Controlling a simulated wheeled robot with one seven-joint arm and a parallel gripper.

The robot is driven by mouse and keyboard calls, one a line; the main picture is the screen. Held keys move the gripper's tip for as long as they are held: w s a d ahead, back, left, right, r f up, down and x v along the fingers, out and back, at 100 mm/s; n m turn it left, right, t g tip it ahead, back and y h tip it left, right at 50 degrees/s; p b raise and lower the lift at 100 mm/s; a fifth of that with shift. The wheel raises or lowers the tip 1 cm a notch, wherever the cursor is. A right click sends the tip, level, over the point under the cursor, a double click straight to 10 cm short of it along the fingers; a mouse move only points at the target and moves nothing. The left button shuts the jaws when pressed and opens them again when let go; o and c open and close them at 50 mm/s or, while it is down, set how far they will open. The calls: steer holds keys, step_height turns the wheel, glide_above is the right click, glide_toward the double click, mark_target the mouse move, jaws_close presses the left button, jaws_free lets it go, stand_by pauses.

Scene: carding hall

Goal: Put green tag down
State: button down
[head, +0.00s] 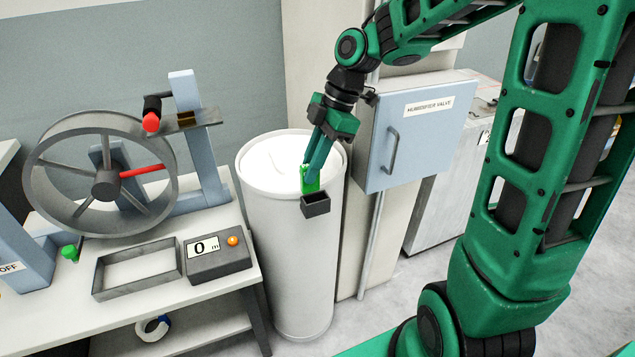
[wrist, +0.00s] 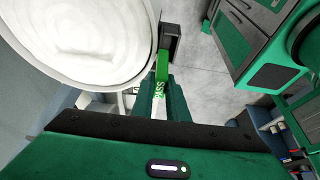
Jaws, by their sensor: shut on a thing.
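My gripper (head: 315,166) is shut on a green tag (head: 309,184), over the near right rim of a tall white can (head: 285,250). In the wrist view my gripper (wrist: 162,92) points at a small dark open-topped holder (wrist: 171,43) on the can's side, and the green tag (wrist: 162,66) reaches to it. White lettering, seemingly "PASS", shows between the fingers. In the head view the holder (head: 316,206) is just below the tag. The tag's lower end is at the holder's mouth; I cannot tell whether it is inside.
A bench (head: 190,303) at left carries a spoked wheel (head: 105,183), an empty shallow tray (head: 137,269) and a counter reading 0 m (head: 217,258). A blue humidifier valve cabinet (head: 413,130) stands close behind right of my gripper. Grey floor (head: 395,300) is clear right of the can.

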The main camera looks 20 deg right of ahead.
mark_target(311, 193)
steer(key=shift+s+d+f, duration=0.3)
steer(key=shift+s+f, duration=0.05)
steer(key=shift+f, duration=1.95)
steer(key=shift+f, duration=0.1)
steer(key=c, duration=1.7)
jaws_free()
steer(key=shift+c, duration=0.2)
